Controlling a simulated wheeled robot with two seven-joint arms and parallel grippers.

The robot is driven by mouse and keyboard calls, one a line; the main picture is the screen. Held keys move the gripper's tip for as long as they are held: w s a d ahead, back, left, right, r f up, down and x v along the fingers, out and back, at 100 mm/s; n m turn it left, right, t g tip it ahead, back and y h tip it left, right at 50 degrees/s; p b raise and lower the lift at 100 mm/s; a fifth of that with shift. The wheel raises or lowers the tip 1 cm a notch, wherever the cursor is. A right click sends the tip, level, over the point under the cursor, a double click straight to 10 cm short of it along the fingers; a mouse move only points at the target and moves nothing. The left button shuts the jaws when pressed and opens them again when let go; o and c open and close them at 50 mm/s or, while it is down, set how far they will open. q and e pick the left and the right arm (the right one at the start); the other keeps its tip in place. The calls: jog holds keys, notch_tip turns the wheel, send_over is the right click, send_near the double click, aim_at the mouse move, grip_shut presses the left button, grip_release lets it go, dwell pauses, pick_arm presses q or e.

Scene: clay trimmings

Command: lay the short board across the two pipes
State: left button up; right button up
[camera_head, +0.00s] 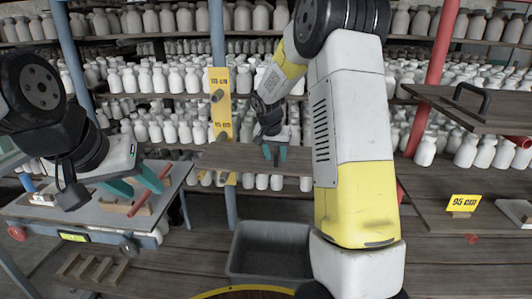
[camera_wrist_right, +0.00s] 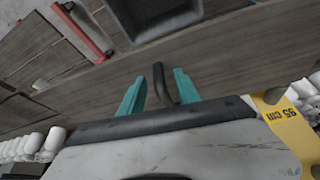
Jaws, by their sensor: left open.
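A wooden board (camera_head: 225,160) lies level in the middle of the head view, its right end hidden by my right arm. My right gripper (camera_head: 275,153) is over it, with teal fingers pointing down. In the right wrist view, a dark bent handle (camera_wrist_right: 160,85) stands between its fingers, with a gap visible on both sides. Another board (camera_head: 430,100) with a black handle lies at the upper right. A red pipe (camera_head: 150,195) slants over the left table beside my left gripper (camera_head: 140,185), which is open. I cannot tell which two pipes are meant.
The left table (camera_head: 90,212) holds small wooden pieces. A grey bin (camera_head: 270,250) stands low in the middle. A yellow length sign (camera_head: 463,204) stands on the right bench. Shelves of white bottles fill the back. Blue (camera_head: 217,35) and red (camera_head: 441,45) posts stand upright.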

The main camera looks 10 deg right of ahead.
jog(key=v, duration=1.2)
jog(key=s+a+r+n+y, duration=0.1)
jog(key=s+n, duration=0.1)
jog(key=s, duration=0.7)
jog(key=s+r+n+t+y, duration=0.1)
jog(key=s+r+n+y, duration=0.1)
jog(key=s, duration=0.8)
jog(key=s+a+r+n+t+y, duration=0.1)
jog(key=s, duration=0.9)
jog(key=shift+a+r+n, duration=0.15)
jog(key=shift+a+n, duration=0.15)
jog(key=shift+n, duration=0.1)
jog(key=shift+s+d, duration=0.1)
